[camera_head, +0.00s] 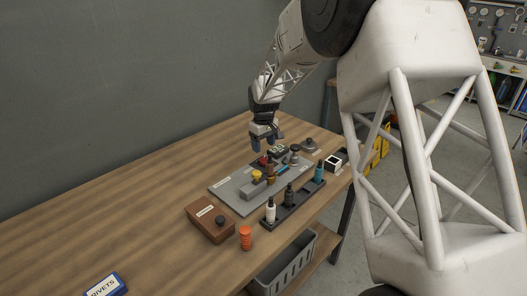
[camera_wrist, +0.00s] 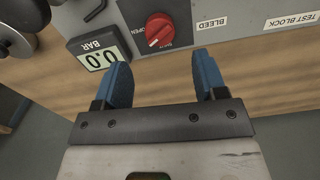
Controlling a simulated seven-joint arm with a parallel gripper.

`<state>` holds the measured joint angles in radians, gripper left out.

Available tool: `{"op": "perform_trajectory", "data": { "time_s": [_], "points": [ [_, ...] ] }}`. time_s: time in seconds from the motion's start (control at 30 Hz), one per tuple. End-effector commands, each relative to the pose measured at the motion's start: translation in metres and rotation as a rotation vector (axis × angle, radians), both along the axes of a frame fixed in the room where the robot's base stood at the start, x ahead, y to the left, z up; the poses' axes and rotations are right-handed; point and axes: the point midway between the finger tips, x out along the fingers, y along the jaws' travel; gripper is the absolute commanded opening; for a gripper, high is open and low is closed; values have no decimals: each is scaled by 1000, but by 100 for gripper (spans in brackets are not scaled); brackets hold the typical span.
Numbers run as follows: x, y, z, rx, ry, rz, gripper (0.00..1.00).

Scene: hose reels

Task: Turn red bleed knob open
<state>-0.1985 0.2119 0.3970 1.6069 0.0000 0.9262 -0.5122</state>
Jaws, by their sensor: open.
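The red bleed knob (camera_wrist: 160,30) shows in the wrist view on a dark square plate, with "OPEN" printed at its left and a "BLEED" label (camera_wrist: 211,24) at its right. Its white pointer line slants down to the left. In the head view the red knob (camera_head: 262,161) is small, on the far side of the grey panel (camera_head: 225,190). My gripper (camera_wrist: 165,78) is open and empty, with blue fingertips apart. The knob lies just beyond the fingertips, between their lines, not touched. In the head view my gripper (camera_head: 267,143) hangs above the panel's far side.
A gauge reading 0.0 BAR (camera_wrist: 97,55) sits beside the knob, close to my left fingertip. A "TEST BLOCK" label (camera_wrist: 292,19) is at the right. A bottle rack (camera_head: 285,212), brown box (camera_head: 205,222) and orange item (camera_head: 245,238) stand nearer. The table's left is mostly clear.

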Motion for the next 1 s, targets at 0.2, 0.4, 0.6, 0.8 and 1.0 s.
{"op": "perform_trajectory", "data": {
  "time_s": [0.2, 0.4, 0.6, 0.8, 1.0],
  "points": [
    [0, 0, 12, 1, -1, 0, 65],
    [0, 0, 13, 0, 0, 0, 65],
    [0, 0, 12, 0, 0, 9, 65],
    [-1, -1, 12, 0, 0, 112, 65],
    [-2, -2, 11, 0, 0, 286, 65]
  ]
}}
